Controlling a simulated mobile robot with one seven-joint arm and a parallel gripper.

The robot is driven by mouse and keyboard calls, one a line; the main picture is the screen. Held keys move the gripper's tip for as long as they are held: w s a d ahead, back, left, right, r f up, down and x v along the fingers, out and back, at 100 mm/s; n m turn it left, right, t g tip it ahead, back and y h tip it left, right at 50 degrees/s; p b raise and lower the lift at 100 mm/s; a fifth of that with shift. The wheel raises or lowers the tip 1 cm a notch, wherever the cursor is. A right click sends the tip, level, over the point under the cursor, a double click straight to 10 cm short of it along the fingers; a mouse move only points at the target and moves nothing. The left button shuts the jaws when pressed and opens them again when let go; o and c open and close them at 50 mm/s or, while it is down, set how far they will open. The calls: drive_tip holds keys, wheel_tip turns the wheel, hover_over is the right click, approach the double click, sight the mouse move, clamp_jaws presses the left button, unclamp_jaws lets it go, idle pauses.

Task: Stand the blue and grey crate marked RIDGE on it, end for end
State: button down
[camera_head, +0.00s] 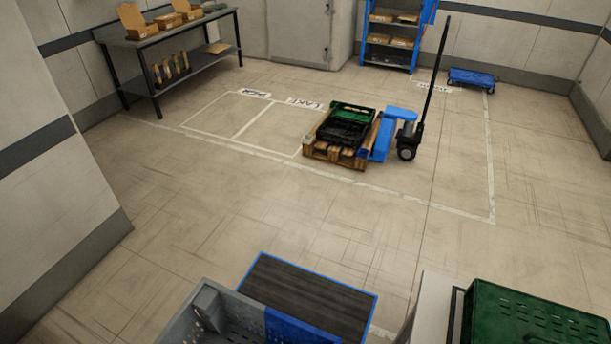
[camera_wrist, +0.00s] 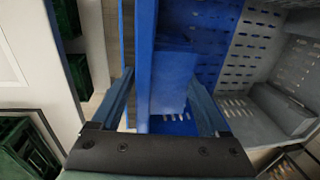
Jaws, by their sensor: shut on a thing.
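The blue and grey crate (camera_head: 222,307) is at the bottom of the head view, cut off by the picture's edge. Its near part is grey and its far right part is blue, with slotted walls. In the wrist view its blue wall (camera_wrist: 145,45) runs between the fingers of my gripper (camera_wrist: 160,95), which is shut on it. The grey part of the crate (camera_wrist: 300,65) lies to the right. No RIDGE mark is readable. A dark platform with a blue edge (camera_head: 310,293) lies beside the crate; whether they touch is unclear. My gripper is outside the head view.
A green crate (camera_head: 535,318) stands at bottom right. Green crates (camera_wrist: 25,145) also show at left in the wrist view. A wooden pallet (camera_head: 322,155) with black and green crates sits on a blue pallet jack (camera_head: 395,118). The floor between is clear.

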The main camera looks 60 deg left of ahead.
wheel_tip(320, 180, down, 7)
drive_tip(key=b, duration=0.5)
drive_tip(key=shift+r+b, duration=0.2)
drive_tip(key=shift+b, duration=0.15)
drive_tip(key=shift+c, duration=1.2)
unclamp_jaws()
drive_tip(key=shift+o, duration=1.2)
drive_tip(key=r, duration=0.4)
drive_tip(key=d+r, duration=0.1)
drive_tip(key=r, duration=0.3)
drive_tip(key=w+r+b, duration=0.1)
drive_tip(key=r, duration=0.3)
drive_tip(key=shift+d+r, duration=0.3)
drive_tip(key=shift+r, duration=0.1)
